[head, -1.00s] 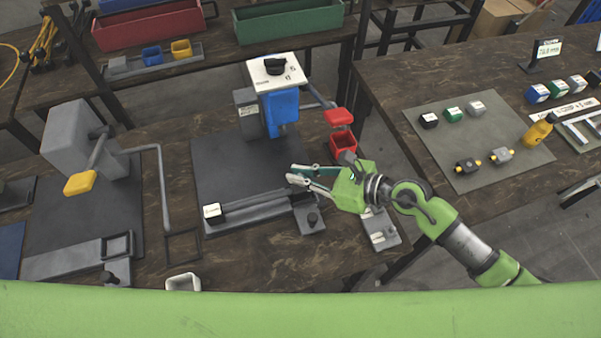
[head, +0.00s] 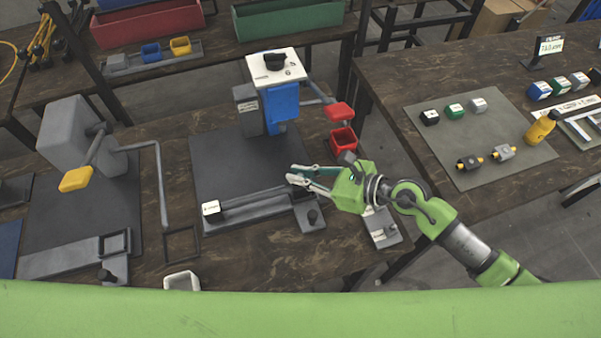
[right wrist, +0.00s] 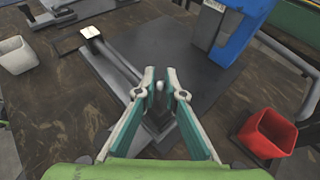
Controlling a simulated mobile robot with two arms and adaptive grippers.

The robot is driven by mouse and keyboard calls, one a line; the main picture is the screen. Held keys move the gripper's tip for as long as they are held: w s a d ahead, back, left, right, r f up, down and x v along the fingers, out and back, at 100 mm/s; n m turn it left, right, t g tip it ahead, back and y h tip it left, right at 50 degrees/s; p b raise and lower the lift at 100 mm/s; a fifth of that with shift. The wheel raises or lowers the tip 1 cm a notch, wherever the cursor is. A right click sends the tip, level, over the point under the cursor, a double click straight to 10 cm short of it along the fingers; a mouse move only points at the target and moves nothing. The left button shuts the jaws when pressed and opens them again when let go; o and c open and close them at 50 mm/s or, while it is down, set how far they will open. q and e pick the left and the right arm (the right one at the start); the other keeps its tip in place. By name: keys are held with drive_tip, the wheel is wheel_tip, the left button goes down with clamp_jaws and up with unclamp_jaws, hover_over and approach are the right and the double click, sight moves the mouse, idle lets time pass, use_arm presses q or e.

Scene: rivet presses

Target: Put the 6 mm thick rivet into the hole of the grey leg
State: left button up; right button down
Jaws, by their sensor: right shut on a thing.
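My right gripper (head: 288,174) is low over the dark plate in front of the blue press (head: 282,108). In the right wrist view its two fingers close on a small grey pin, the rivet (right wrist: 160,86). Its size cannot be read. A long grey bar (head: 250,205), which looks like the grey leg, lies along the plate's front edge with a white tag at its left end. It also shows in the right wrist view (right wrist: 117,62). The fingertips are above its right end; whether the rivet touches it cannot be told. The hole cannot be made out. My left gripper is not in view.
A red bin (head: 343,140) stands right of the plate, below the press's red lever knob (head: 339,110). A grey press with a yellow knob (head: 76,179) is at left, and a white cup (head: 182,281) at the front. The dark plate's middle (head: 235,155) is clear.

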drive_tip(key=shift+f+b, duration=0.6)
drive_tip(key=shift+f, duration=0.2)
drive_tip(key=c, duration=2)
unclamp_jaws()
drive_tip(key=shift+c, duration=0.2)
drive_tip(key=shift+d, duration=0.1)
drive_tip(key=v, duration=1.2)
drive_tip(key=shift+s+f, duration=0.1)
